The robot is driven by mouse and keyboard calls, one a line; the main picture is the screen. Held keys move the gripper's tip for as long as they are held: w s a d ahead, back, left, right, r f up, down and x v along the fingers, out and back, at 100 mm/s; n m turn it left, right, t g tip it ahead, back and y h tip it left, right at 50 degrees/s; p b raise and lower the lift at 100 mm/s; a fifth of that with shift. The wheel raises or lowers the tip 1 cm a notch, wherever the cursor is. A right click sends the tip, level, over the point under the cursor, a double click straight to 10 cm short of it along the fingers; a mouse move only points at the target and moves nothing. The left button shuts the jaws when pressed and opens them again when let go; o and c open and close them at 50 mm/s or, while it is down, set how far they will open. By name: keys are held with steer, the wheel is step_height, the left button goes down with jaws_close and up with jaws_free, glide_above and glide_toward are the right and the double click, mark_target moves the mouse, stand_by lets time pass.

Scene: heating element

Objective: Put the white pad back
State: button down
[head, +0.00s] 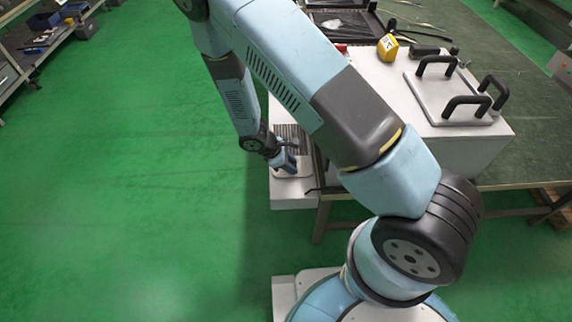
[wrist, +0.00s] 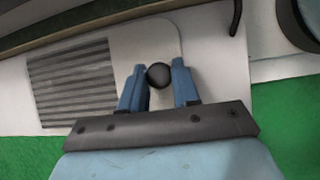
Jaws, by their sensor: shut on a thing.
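My gripper (wrist: 159,78) has its two blue fingers on either side of a dark round knob (wrist: 159,74), shut on it. The knob stands on a pale pad with rounded corners (wrist: 146,36), which I take to be the white pad. The pad lies right next to a grey ribbed plate (wrist: 72,82) in the wrist view; part of it is hidden by my fingers. In the head view my gripper (head: 286,163) points down at the pale ledge (head: 292,197), just in front of the ribbed plate (head: 291,136). Whether the pad rests or is slightly raised I cannot tell.
A large white box (head: 455,146) with a black-handled lid (head: 455,95) stands on the dark green table (head: 535,120) to the right. A yellow object (head: 387,47) sits near it. The green floor (head: 130,190) at left is clear. A shelf (head: 45,45) stands at far left.

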steer(key=c, duration=0.8)
jaws_free()
steer(key=shift+f, duration=0.1)
